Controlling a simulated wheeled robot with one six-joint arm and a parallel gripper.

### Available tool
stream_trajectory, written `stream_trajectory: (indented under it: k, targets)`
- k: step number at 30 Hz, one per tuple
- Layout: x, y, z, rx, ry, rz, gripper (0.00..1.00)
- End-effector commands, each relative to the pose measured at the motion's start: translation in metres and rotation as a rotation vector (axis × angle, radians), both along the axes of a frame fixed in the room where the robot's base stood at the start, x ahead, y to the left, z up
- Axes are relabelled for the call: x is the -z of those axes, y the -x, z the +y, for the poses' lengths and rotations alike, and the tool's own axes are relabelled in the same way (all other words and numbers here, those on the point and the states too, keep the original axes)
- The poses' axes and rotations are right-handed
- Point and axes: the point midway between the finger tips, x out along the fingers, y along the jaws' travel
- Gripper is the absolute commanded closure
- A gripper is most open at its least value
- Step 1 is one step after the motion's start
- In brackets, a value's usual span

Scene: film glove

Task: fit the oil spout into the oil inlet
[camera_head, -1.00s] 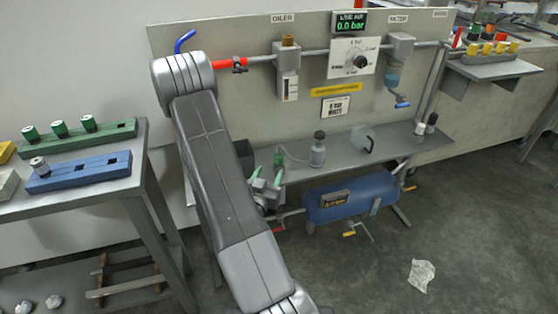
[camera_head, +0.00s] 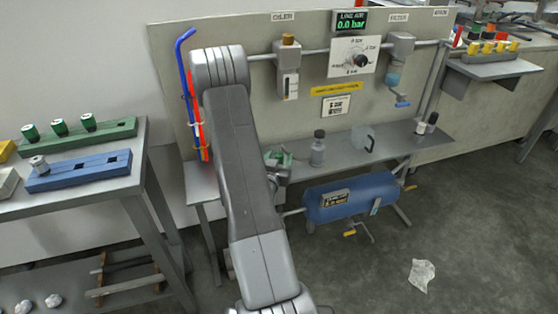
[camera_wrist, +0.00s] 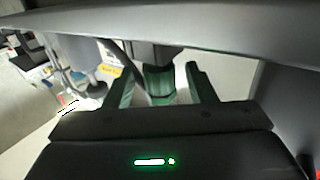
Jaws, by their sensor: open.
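The oiler (camera_head: 287,75) hangs on the panel with a brown cap (camera_head: 289,40) on top; I cannot make out an open inlet. A grey oil bottle (camera_head: 318,149) stands on the shelf below. My gripper (camera_head: 278,158) is low over the shelf, left of the bottle, partly hidden by my arm. In the wrist view my gripper (camera_wrist: 159,72) is open, its two green fingers on either side of a green ribbed piece (camera_wrist: 160,85), which looks like the spout's grip. Gaps show on both sides of it. The spout's tip and tube are hidden.
A clear jug (camera_head: 363,140) stands right of the bottle on the shelf (camera_head: 400,142). A blue tank (camera_head: 352,198) sits below. Blue and red hoses (camera_head: 190,100) hang at the panel's left. A bench with green and blue racks (camera_head: 80,172) stands at left.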

Motion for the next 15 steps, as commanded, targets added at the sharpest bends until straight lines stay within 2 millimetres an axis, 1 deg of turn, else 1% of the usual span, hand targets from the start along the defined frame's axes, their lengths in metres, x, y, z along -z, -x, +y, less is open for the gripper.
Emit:
stream_trajectory:
  k: [1, 5, 6, 8, 15]
  targets:
    - [-0.0001, 0.0002, 0.0001, 0.000, 0.000, 0.000, 0.52]
    - [-0.0001, 0.0003, 0.0001, 0.000, 0.000, 0.000, 0.77]
    - [-0.0001, 0.0003, 0.0001, 0.000, 0.000, 0.000, 0.85]
    - [-0.0001, 0.0004, 0.0001, 0.000, 0.000, 0.000, 0.96]
    - [-0.0004, 0.0005, 0.0001, 0.000, 0.000, 0.000, 0.96]
